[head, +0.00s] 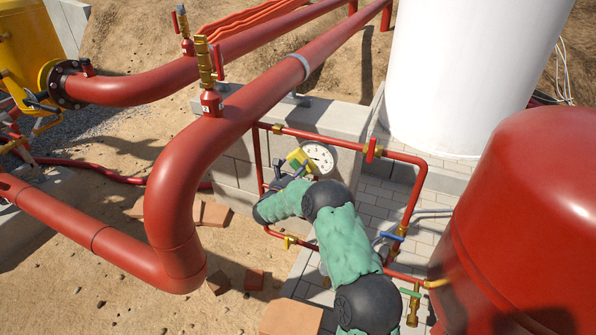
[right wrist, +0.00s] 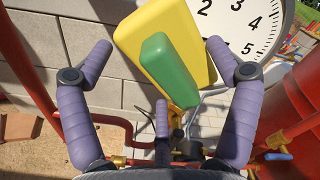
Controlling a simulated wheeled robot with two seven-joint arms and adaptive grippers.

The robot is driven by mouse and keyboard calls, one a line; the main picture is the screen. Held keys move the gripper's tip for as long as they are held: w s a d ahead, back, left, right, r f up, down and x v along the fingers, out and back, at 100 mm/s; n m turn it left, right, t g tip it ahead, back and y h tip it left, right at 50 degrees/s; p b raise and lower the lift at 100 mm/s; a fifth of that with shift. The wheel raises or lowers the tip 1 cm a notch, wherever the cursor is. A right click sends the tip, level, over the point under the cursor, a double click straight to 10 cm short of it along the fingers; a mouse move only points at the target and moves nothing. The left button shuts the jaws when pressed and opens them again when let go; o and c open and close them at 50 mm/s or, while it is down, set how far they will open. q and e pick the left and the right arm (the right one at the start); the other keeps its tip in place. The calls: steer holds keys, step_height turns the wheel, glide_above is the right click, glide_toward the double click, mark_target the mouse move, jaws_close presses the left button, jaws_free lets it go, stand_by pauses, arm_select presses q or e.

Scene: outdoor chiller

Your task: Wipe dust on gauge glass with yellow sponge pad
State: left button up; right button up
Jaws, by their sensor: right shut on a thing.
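The yellow sponge pad (head: 297,159) has a green grip block on its back. In the right wrist view the pad (right wrist: 140,28) lies between my finger tips, with the green block towards the camera. My right gripper (head: 284,174) is shut on it. The round white gauge (head: 321,156) with black numerals stands on the red pipe frame. In the right wrist view the pad overlaps the left part of the gauge dial (right wrist: 250,22); I cannot tell whether they touch. Dust on the glass cannot be made out. My left gripper is not in view.
Thin red pipes (head: 408,205) with brass fittings frame the gauge in front of a grey block wall (head: 236,160). A thick red pipe (head: 172,205) bends down at left. A large red tank (head: 530,220) stands at right, a white tank (head: 465,75) behind.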

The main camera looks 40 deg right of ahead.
steer(key=shift+w+r, duration=0.1)
steer(key=shift+r, duration=0.2)
steer(key=shift+a+f, duration=0.2)
steer(key=shift+a, duration=0.35)
steer(key=shift+s+p+v, duration=0.25)
steer(key=shift+p+v, duration=0.35)
steer(key=shift+v, duration=1.85)
steer(key=shift+f, duration=0.1)
steer(key=shift+p+v, duration=0.35)
steer(key=shift+v, duration=1)
